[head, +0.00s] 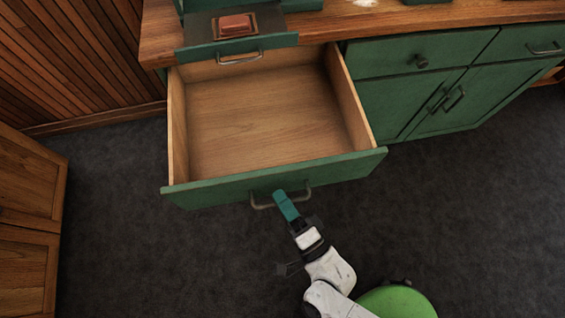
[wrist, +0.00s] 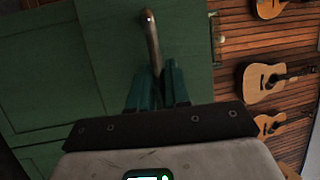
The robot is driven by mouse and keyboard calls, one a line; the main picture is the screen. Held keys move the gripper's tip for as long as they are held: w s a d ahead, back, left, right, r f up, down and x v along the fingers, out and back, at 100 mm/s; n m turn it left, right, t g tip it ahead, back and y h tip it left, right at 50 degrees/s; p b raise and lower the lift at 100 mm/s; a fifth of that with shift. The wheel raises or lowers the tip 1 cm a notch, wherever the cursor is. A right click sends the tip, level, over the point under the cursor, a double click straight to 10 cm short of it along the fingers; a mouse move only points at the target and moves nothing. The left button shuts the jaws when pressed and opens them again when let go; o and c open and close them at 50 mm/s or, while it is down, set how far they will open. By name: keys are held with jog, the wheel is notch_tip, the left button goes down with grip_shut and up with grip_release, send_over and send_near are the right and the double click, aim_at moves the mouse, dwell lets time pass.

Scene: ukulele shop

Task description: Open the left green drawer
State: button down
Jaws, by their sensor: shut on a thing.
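The left green drawer (head: 230,188) is pulled well out of the cabinet in the head view, and its bare wooden inside shows empty. Its metal bow handle (head: 262,206) sits at the middle of the green front. My gripper (head: 284,200) is at this handle, with its teal fingers shut on it. In the wrist view the handle (wrist: 152,40) runs up from between the two fingers (wrist: 158,92), and the green drawer front (wrist: 95,55) lies behind it.
A wooden counter (head: 345,22) tops the cabinet. A smaller open drawer (head: 272,43) with a reddish block (head: 236,25) is above. Green doors (head: 410,105) are to the right, a wooden cabinet (head: 22,185) to the left. Dark floor (head: 120,250) around is clear. Guitars (wrist: 262,82) hang on the wall.

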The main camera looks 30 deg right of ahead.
jog(key=c, duration=1.2)
grip_release()
jog(key=shift+o, duration=0.2)
jog(key=a+b+v, duration=0.1)
jog(key=b+v, duration=0.1)
jog(key=v, duration=0.8)
jog(key=shift+s+d, duration=0.4)
jog(key=shift+d, duration=0.1)
jog(key=shift+f, duration=0.1)
